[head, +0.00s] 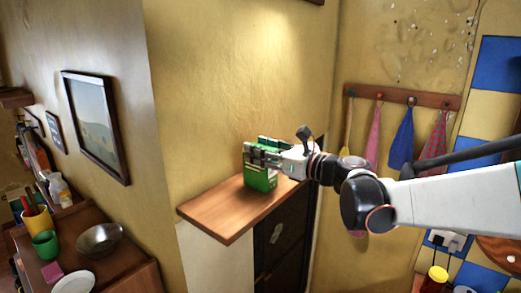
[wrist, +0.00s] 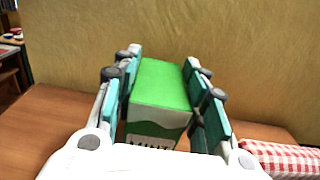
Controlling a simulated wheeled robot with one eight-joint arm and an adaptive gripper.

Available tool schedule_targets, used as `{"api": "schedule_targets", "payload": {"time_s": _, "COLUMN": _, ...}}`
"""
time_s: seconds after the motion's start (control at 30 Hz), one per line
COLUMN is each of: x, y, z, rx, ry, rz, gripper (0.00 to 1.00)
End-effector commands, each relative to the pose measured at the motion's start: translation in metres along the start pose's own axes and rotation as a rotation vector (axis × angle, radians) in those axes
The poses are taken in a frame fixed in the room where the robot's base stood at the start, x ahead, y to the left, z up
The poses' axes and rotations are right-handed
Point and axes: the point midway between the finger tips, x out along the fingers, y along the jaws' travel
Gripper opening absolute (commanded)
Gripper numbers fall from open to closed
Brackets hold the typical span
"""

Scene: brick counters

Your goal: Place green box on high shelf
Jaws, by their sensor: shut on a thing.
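The green box (head: 260,180) is at the wooden shelf (head: 224,221) on the yellow wall, upright in the head view. My gripper (head: 263,154) reaches in from the right and is shut on the box. In the wrist view the green box (wrist: 160,97) sits between the two teal-padded fingers of my gripper (wrist: 162,88), its lettered face toward the camera and partly hidden by the gripper body. The shelf's wooden top (wrist: 50,125) spreads around it. I cannot tell whether the box's base touches the shelf.
A red-checked cloth item (wrist: 280,158) lies at the right in the wrist view. A rack with hanging cloths (head: 402,140) is on the wall behind my arm. A lower counter holds a metal bowl (head: 98,238) and a green cup (head: 45,244). The shelf's left part is bare.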

Motion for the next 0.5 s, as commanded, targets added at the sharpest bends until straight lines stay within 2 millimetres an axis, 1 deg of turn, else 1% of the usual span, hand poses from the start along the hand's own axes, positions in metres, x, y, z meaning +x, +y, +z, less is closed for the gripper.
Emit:
{"api": "schedule_targets", "payload": {"time_s": 0.27, "x": 0.0000, "y": 0.0001, "z": -0.0029, "rx": 0.000, "ry": 0.000, "rz": 0.000, "gripper": 0.08}}
{"api": "schedule_targets", "payload": {"time_s": 0.3, "x": 0.0000, "y": 0.0000, "z": -0.0035, "rx": 0.000, "ry": 0.000, "rz": 0.000, "gripper": 0.41}}
{"api": "schedule_targets", "payload": {"time_s": 0.37, "x": 0.0000, "y": 0.0000, "z": -0.0025, "rx": 0.000, "ry": 0.000, "rz": 0.000, "gripper": 0.55}}
{"api": "schedule_targets", "payload": {"time_s": 0.4, "x": 0.0000, "y": 0.0000, "z": -0.0024, "rx": 0.000, "ry": 0.000, "rz": 0.000, "gripper": 0.59}}
{"api": "schedule_targets", "payload": {"time_s": 0.5, "x": 0.0000, "y": 0.0000, "z": -0.0022, "rx": 0.000, "ry": 0.000, "rz": 0.000, "gripper": 0.59}}
